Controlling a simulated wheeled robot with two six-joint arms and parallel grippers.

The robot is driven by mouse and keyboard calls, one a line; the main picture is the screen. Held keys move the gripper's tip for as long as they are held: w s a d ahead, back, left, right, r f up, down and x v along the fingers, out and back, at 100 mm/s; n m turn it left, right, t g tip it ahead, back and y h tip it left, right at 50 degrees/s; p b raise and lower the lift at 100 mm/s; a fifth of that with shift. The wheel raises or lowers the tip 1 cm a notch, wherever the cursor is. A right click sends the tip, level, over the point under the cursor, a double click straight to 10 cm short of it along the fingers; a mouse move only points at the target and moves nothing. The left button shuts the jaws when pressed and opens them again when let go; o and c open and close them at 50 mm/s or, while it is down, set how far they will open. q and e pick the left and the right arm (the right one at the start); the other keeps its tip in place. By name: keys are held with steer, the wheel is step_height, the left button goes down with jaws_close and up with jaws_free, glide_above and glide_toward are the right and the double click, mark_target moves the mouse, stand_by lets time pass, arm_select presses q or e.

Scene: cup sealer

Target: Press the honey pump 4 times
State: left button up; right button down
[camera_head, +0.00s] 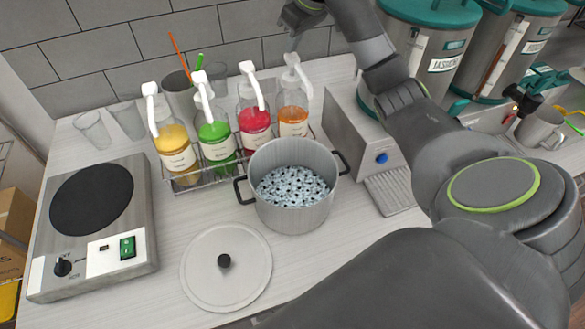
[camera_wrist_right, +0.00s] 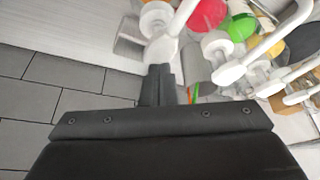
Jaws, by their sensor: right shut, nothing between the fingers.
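Several pump bottles stand in a wire rack (camera_head: 205,183) in the head view: yellow (camera_head: 173,148), green (camera_head: 215,135), red (camera_head: 254,120) and orange (camera_head: 292,112). Each has a white pump; I cannot read the labels to tell which is honey. My right gripper (camera_head: 294,43) is shut and empty, pointing down just above the orange bottle's pump head (camera_head: 292,59). In the right wrist view the shut fingertips (camera_wrist_right: 163,72) are close to that white pump head (camera_wrist_right: 162,48); I cannot tell whether they touch. My left gripper is not in view.
A pot (camera_head: 293,215) with dark-speckled contents stands in front of the rack. A lid (camera_head: 226,285) lies on the counter. A hot plate (camera_head: 92,245) is at left, a steel machine (camera_head: 355,133) right of the bottles. A tiled wall (camera_head: 130,60) rises behind.

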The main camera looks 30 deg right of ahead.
mark_target(294, 57)
steer(key=shift+s+f+b, duration=0.1)
steer(key=shift+f+b, duration=0.3)
steer(key=shift+f, duration=1.65)
steer(key=shift+r+p, duration=0.5)
steer(key=shift+r, duration=1.75)
steer(key=shift+f+b, duration=0.5)
steer(key=shift+f, duration=1.75)
steer(key=shift+r, duration=0.1)
steer(key=shift+r+p, duration=0.5)
steer(key=shift+r, duration=1.65)
